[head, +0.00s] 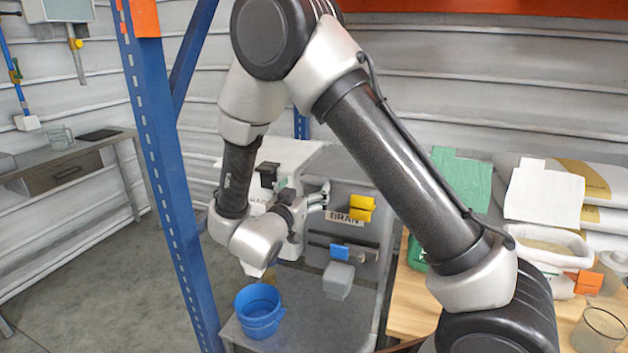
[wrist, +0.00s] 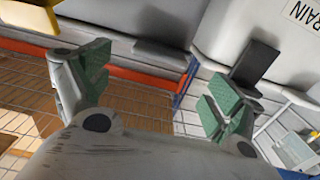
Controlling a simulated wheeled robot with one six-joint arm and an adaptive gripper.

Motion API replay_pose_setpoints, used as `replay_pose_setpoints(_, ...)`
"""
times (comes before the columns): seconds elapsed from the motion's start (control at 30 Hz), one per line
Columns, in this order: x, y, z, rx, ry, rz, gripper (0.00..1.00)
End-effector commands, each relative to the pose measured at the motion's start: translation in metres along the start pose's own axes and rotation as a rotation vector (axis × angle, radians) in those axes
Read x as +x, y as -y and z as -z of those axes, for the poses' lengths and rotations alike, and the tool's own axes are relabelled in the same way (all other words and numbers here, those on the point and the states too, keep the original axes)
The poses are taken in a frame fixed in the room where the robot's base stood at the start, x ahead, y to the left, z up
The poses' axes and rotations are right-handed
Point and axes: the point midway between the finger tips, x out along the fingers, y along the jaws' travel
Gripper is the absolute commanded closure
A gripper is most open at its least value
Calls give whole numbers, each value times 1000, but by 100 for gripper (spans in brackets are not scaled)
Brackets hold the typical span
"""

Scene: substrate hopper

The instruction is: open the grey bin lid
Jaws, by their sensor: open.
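The grey bin (head: 374,265), labelled BRAN, stands in the middle of the head view. Its grey lid (head: 340,162) looks down on top, partly hidden by my arm. A yellow handle (head: 361,207) sticks out at the bin's upper front; a yellow piece also shows in the top left corner of the wrist view (wrist: 30,15). My gripper (head: 305,192) is open in front of the bin, left of the yellow handle. In the wrist view its green-padded fingers (wrist: 160,88) are wide apart with nothing between them. I cannot tell whether a finger touches the bin.
A white bin with a black handle (head: 267,173) stands left of the grey bin; this handle is close to one finger in the wrist view (wrist: 254,63). A blue handle (head: 338,252) and a blue bucket (head: 259,311) are below. A blue post (head: 165,170) stands left.

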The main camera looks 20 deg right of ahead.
Motion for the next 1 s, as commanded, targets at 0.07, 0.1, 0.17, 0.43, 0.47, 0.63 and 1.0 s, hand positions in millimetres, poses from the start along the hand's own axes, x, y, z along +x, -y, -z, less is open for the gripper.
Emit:
replay_pose_setpoints(0.07,12,-2,0,1,-1,-5,7)
replay_pose_setpoints(0.1,20,-2,0,1,-1,-4,7)
replay_pose_setpoints(0.17,31,-1,0,2,-1,-5,7)
replay_pose_setpoints(0.43,66,0,0,1,0,-1,7)
replay_pose_setpoints(0.47,68,0,0,1,1,-1,7)
replay_pose_setpoints(0.63,71,0,0,1,1,0,7)
replay_pose_setpoints(1.0,70,0,0,1,1,1,51)
